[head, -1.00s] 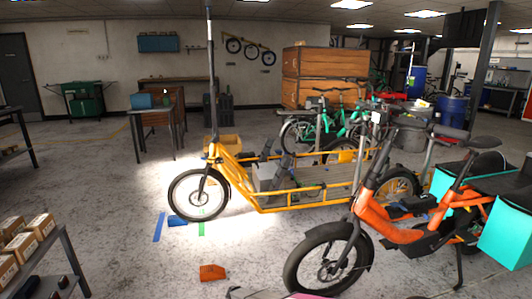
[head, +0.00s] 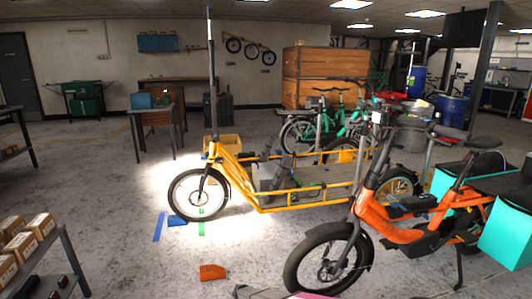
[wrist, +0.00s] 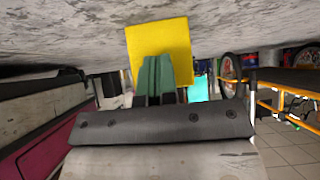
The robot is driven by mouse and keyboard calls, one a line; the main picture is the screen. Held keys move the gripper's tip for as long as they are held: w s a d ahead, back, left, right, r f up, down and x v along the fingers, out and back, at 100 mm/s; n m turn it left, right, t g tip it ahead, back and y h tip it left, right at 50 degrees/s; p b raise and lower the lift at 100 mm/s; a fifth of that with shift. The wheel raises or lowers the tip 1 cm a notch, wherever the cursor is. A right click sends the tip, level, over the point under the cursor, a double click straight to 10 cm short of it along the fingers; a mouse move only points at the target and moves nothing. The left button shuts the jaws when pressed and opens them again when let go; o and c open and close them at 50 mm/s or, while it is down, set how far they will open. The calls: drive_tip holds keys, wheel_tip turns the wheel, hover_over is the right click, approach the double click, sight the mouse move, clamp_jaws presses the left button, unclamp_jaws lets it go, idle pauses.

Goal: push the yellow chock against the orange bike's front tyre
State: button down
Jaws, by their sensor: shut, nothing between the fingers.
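The yellow chock (wrist: 158,42) fills the upper middle of the wrist view, just beyond my fingertips. It covers what lies directly behind it. My gripper (wrist: 156,75) has its green fingers together, with nothing between them; their tips overlap the chock in the picture, and I cannot tell whether they touch it. The orange bike (head: 385,225) stands at the right in the head view, its black front tyre (head: 293,265) on the floor near the bottom. I cannot make out the yellow chock in the head view, nor the gap between chock and tyre.
An orange-red wedge (head: 212,272) lies on the floor left of the orange bike. A blue wedge (head: 177,220) lies by the yellow cargo bike's front wheel (head: 199,194). A shelf with boxes (head: 45,250) stands at lower left. Floor between is clear.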

drive_tip(key=shift+w+d+f, duration=0.1)
drive_tip(key=shift+d+f, duration=0.05)
drive_tip(key=shift+d, duration=1)
drive_tip(key=shift+w+d+f, duration=0.1)
drive_tip(key=shift+d+f, duration=0.1)
drive_tip(key=shift+d, duration=0.9)
drive_tip(key=shift+d+f, duration=0.15)
drive_tip(key=shift+d, duration=1)
drive_tip(key=shift+a+f+v, duration=0.15)
drive_tip(key=shift+v, duration=0.9)
drive_tip(key=shift+a+f+v, duration=0.15)
drive_tip(key=shift+v, duration=0.95)
drive_tip(key=shift+a+f+v, duration=0.15)
drive_tip(key=shift+f+v, duration=0.05)
drive_tip(key=shift+v, duration=0.85)
drive_tip(key=shift+r, duration=0.1)
drive_tip(key=shift+w, duration=0.1)
